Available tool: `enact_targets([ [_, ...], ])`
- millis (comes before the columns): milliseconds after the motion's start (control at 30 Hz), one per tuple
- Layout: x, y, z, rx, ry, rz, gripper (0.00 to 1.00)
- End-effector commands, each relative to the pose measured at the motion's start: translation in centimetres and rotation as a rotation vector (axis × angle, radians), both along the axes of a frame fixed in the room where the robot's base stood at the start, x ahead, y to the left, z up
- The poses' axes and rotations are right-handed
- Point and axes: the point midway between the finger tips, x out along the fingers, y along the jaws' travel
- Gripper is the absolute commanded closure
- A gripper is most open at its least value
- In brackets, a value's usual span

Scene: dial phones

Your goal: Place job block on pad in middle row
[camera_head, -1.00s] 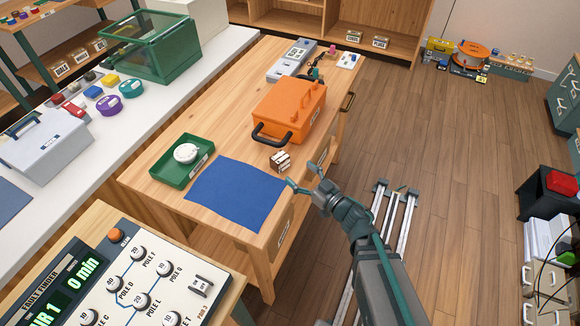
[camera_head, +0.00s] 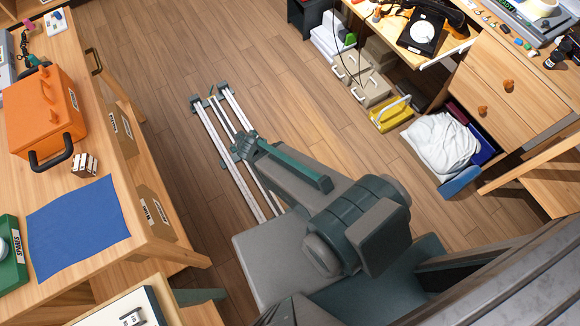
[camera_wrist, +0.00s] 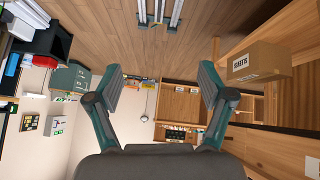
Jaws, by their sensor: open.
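A small striped block (camera_head: 85,164), white and brown, sits on the wooden table in the head view, in front of the orange toolbox. I cannot read a label on it, so I cannot tell if it is the job block. A flat blue pad (camera_head: 78,226) lies on the table just in front of it, bare. I cannot make out a middle row of pads. My gripper (camera_wrist: 161,80) is open and empty in the wrist view, its two fingers wide apart, with floor and distant furniture beyond. Its fingertips are not clear in the head view.
The orange toolbox (camera_head: 45,112) and a green tray (camera_head: 14,268) stand on the table (camera_head: 100,150). A desk with a black dial phone (camera_head: 424,33) and an open drawer with white cloth (camera_head: 440,143) are at right. A cardboard box (camera_wrist: 262,62) shows in the wrist view.

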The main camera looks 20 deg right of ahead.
Motion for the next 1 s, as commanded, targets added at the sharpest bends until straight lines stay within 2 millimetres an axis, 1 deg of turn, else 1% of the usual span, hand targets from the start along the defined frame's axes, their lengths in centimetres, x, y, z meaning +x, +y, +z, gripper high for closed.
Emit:
enact_targets([
  [33, -2.9, -3.1, -2.6, -0.045, 0.124, -0.072, 0.2],
  [67, -4.8, -4.6, -4.0, -0.069, 0.203, -0.109, 0.2],
  [100, -7.6, -6.4, -5.6, -0.094, 0.313, -0.152, 0.2],
  [167, -12.2, -8.5, -7.6, -0.12, 0.484, -0.206, 0.2],
  [200, -15.2, -9.4, -8.6, -0.125, 0.597, -0.235, 0.2],
  [267, -19.6, -10.2, -9.4, -0.121, 0.758, -0.263, 0.2],
  [300, -22.3, -10.4, -9.7, -0.112, 0.856, -0.275, 0.2],
  [400, -27.5, -10.2, -9.7, -0.073, 1.057, -0.285, 0.2],
  [433, -28.6, -10.1, -9.5, -0.06, 1.103, -0.286, 0.2],
  [467, -29.6, -9.9, -9.4, -0.049, 1.144, -0.283, 0.2],
  [500, -30.7, -9.7, -9.2, -0.034, 1.188, -0.282, 0.16],
  [533, -31.3, -9.6, -9.1, -0.025, 1.214, -0.279, 0.15],
  [600, -32.2, -9.4, -8.8, -0.01, 1.252, -0.277, 0.15],
  [700, -32.5, -9.3, -8.7, -0.003, 1.27, -0.274, 0.15],
  [1000, -32.5, -9.3, -8.7, -0.006, 1.266, -0.274, 0.15],
])
